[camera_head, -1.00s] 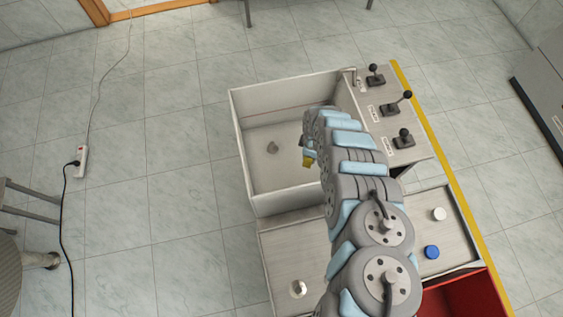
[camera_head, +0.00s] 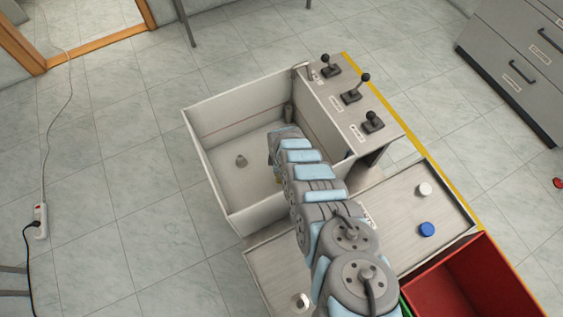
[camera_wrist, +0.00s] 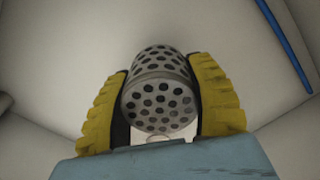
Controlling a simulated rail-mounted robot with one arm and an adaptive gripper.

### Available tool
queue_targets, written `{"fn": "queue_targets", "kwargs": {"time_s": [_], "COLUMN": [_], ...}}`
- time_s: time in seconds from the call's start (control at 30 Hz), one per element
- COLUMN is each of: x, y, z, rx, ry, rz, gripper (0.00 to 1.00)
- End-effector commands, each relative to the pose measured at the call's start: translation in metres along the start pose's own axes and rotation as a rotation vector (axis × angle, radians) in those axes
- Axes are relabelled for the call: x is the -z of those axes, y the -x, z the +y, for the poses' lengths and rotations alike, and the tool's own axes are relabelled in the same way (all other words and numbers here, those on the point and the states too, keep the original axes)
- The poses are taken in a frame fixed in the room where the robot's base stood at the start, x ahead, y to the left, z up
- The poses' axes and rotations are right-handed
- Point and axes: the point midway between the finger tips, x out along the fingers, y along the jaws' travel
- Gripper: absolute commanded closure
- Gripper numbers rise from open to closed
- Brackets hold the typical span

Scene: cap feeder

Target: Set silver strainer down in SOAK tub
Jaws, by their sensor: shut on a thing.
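My gripper (camera_wrist: 160,72) is shut on the silver strainer (camera_wrist: 160,100), a grey cylinder full of round holes. The yellow fingers press on its two sides in the wrist view. In the head view my arm reaches over the large white tub (camera_head: 213,180), and only a bit of yellow finger shows; the strainer is hidden there. In the wrist view pale walls and a blue stripe lie beyond the strainer. No SOAK label is readable, and I cannot tell the strainer's height above the tub floor.
A small grey knob (camera_head: 241,160) stands on the tub floor, and a grey upright fitting (camera_head: 288,113) is at its far corner. A lever panel (camera_head: 350,100) adjoins the tub on the right. A white cap (camera_head: 424,189), blue cap (camera_head: 427,229) and red bin (camera_head: 470,280) are nearer.

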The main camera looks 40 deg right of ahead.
Motion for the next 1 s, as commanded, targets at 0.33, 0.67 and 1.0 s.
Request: {"fn": "queue_targets", "kwargs": {"time_s": [0.33, 0.67, 1.0], "x": [0.001, 0.001, 0.000], "y": [-0.030, -0.038, -0.042], "z": [0.000, 0.000, 0.000], "rx": [0.000, 0.000, 0.001], "ry": [-0.001, 0.000, 0.000], "rz": [0.001, 0.001, 0.000], "gripper": [0.84, 0.84, 0.21]}}
